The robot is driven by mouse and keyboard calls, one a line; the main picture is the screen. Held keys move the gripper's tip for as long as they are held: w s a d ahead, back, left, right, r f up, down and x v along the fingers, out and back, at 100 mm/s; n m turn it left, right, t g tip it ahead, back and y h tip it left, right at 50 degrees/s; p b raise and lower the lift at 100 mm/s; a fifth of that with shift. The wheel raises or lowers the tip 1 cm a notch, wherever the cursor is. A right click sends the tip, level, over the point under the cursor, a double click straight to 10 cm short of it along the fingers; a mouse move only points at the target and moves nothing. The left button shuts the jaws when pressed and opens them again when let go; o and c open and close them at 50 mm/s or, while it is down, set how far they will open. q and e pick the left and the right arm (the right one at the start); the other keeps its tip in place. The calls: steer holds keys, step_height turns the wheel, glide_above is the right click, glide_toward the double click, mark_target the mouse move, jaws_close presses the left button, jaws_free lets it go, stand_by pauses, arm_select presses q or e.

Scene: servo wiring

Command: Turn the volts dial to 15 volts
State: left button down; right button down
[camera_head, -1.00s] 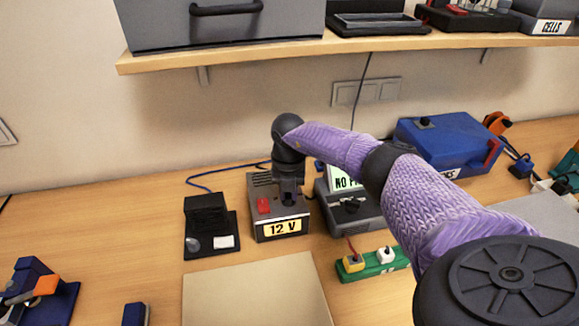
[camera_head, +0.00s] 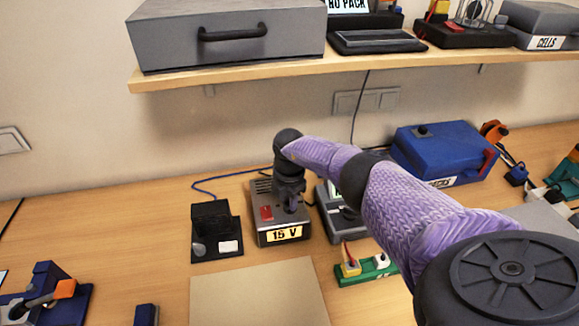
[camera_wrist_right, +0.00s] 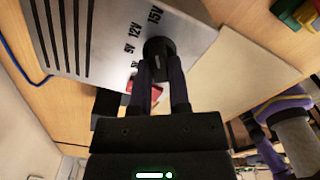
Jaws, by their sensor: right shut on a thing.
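The power supply (camera_head: 262,201) is a grey box on the bench with a red switch (camera_head: 266,213) on top. Its front label (camera_head: 284,234) reads "15 V". My right gripper (camera_head: 291,207) points down onto the top of the box. In the right wrist view, my right gripper (camera_wrist_right: 164,85) is shut on the round black volts dial (camera_wrist_right: 157,46). The "15V" mark (camera_wrist_right: 155,15) stands beside the dial, with "12V" and "9V" next to it. The dial's pointer is hidden. My left gripper is out of view.
A black stand (camera_head: 212,222) is left of the supply, and a grey device (camera_head: 330,205) is close on its right, partly behind my arm. A green strip (camera_head: 352,278) and a bare beige board (camera_head: 255,298) lie in front. A shelf (camera_head: 420,62) hangs above.

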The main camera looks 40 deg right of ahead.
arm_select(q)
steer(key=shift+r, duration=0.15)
arm_select(e)
steer(key=shift+r+m, duration=0.1)
steer(key=shift+m, duration=0.2)
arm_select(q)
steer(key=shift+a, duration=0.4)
arm_select(e)
steer(key=c, duration=0.6)
jaws_free()
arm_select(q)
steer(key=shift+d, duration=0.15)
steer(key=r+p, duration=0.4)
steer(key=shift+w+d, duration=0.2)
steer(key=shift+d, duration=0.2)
arm_select(e)
step_height(320, 180, up, 10)
steer(key=shift+f, duration=0.1)
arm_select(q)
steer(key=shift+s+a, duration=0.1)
arm_select(e)
steer(key=shift+f, duration=0.1)
